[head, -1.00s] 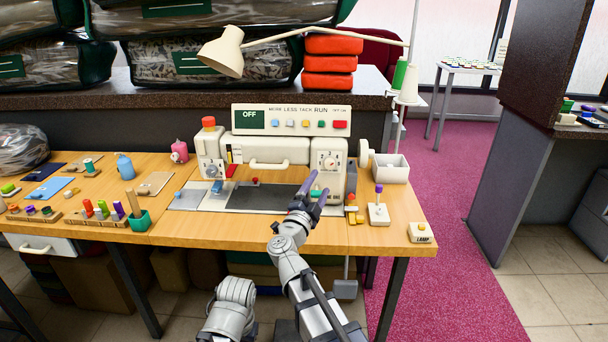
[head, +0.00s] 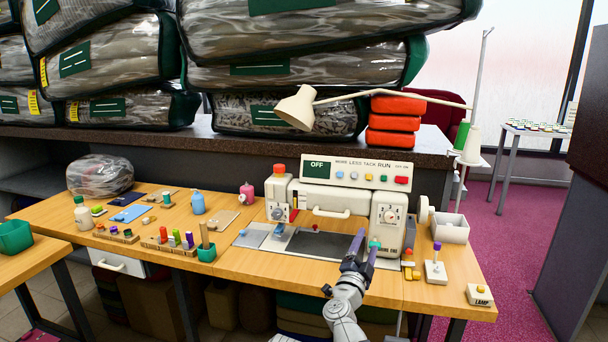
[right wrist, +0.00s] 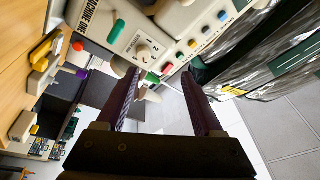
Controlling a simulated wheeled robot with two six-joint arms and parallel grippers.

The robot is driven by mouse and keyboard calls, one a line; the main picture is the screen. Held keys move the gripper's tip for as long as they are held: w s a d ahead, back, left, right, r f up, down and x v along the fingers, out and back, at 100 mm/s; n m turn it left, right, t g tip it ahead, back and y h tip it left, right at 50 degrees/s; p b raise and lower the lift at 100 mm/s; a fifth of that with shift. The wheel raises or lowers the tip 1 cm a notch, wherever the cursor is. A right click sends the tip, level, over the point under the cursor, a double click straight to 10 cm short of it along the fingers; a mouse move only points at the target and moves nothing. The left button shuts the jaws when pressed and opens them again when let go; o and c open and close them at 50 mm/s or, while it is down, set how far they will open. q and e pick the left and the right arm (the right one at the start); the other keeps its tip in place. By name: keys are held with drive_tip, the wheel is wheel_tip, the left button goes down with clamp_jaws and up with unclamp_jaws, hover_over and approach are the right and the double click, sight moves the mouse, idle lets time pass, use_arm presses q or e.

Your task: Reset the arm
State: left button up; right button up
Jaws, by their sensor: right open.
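My right gripper (head: 362,246) is open in front of the right part of the sewing machine (head: 388,220), over the wooden table's front side. In the right wrist view its two purple fingers (right wrist: 160,95) stand apart, with nothing held between them. The machine's dial panel (right wrist: 143,50) shows just beyond the fingertips. Whether the fingers touch the machine cannot be told. My left gripper is not in view. The control panel (head: 358,173) on top of the machine reads OFF.
A white tray (head: 451,230), a purple-knobbed switch (head: 436,268) and a LAMP box (head: 480,295) stand right of the machine. Thread spools (head: 174,240) and bottles stand left. A lamp (head: 298,107) and red stack (head: 394,121) are behind. Bagged comforters (head: 290,45) pile on the back counter.

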drive_tip(key=a+f+n+y, duration=0.5)
drive_tip(key=a+n+y, duration=0.4)
drive_tip(key=n+y, duration=0.15)
drive_tip(key=s+a+f+n+g+y, duration=0.25)
drive_tip(key=s+f+n+g, duration=0.2)
drive_tip(key=f+g, duration=0.4)
drive_tip(key=s+d+f+n+g+h, duration=0.15)
drive_tip(key=s+d+f+g, duration=0.25)
drive_tip(key=s+d+f, duration=0.4)
drive_tip(key=s+d+f+g+h, duration=0.3)
drive_tip(key=s+d+f+g, duration=0.15)
drive_tip(key=s, duration=0.65)
drive_tip(key=s+a+r+n+p, duration=0.1)
drive_tip(key=s+a+r+p, duration=0.1)
drive_tip(key=r+p, duration=0.4)
drive_tip(key=s+a+r+n+g+p, duration=0.1)
drive_tip(key=s+a+r+p, duration=0.1)
drive_tip(key=a+r+p, duration=0.3)
drive_tip(key=s+a+r+n+h+p, duration=0.1)
drive_tip(key=a+r+p, duration=0.3)
drive_tip(key=r+p, duration=0.5)
drive_tip(key=shift+s+a+g+p, duration=0.25)
drive_tip(key=shift+s+g+p, duration=0.05)
drive_tip(key=shift+s+p, duration=0.15)
